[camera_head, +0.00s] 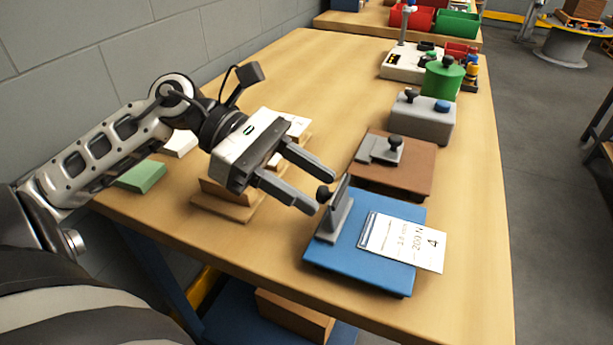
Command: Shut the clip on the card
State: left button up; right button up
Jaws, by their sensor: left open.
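The white card (405,242) with printed text and a large 4 lies on the blue board (365,270), its right end reaching past the board's edge. The grey clip (336,215) stands on the left part of the board, with its lever raised and a dark knob (323,194) at its upper left. My left gripper (325,192) is open, with its two fingers pointing down and right at the knob. One fingertip is close to the knob; I cannot tell whether they touch. My right gripper is out of view.
Behind the board are a brown board (410,177) with a grey clamp, a grey box (420,120) with knobs and a green cylinder (443,80). Wooden blocks (225,200) and a green pad (141,177) lie at left. The table's front right is clear.

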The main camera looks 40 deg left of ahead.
pick_arm(q)
grip_shut()
jog(key=shift+d, duration=0.1)
